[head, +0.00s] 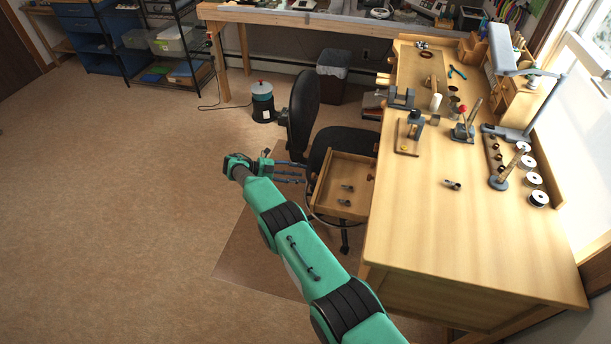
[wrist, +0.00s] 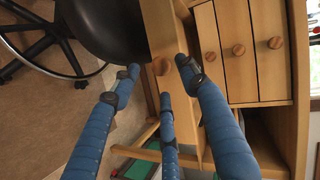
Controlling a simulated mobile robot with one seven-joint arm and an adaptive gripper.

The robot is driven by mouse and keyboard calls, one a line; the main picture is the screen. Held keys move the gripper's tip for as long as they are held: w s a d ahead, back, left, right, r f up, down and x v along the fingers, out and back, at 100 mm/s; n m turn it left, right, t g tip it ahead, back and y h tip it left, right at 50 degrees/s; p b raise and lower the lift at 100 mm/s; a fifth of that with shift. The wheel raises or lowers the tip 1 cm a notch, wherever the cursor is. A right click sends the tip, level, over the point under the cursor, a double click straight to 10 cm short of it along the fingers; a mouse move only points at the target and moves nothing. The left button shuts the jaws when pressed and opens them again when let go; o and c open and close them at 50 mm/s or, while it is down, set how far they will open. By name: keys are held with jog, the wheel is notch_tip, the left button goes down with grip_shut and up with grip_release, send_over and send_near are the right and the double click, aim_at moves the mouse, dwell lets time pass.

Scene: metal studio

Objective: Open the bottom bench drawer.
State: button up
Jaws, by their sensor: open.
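The workbench (head: 470,240) stands at the right in the head view. One drawer (head: 346,206) stands pulled out from it, showing a wooden tray with small dark items inside. In the wrist view, rolled sideways, this drawer's front (wrist: 155,28) is the lowest of the column and stands out from it. Its round wooden knob (wrist: 162,66) shows between my fingers. My gripper (head: 304,172) is just left of the drawer front in the head view. Its blue fingers (wrist: 157,76) are open around the knob; I cannot tell whether they touch it.
Three closed drawer fronts (wrist: 238,75) with knobs lie above the open one. A black office chair (head: 302,115) stands close behind the gripper and drawer; its seat (wrist: 105,25) is beside my fingers in the wrist view. Floor (head: 110,200) to the left is clear.

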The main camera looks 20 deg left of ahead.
jog(key=shift+v, duration=1.1)
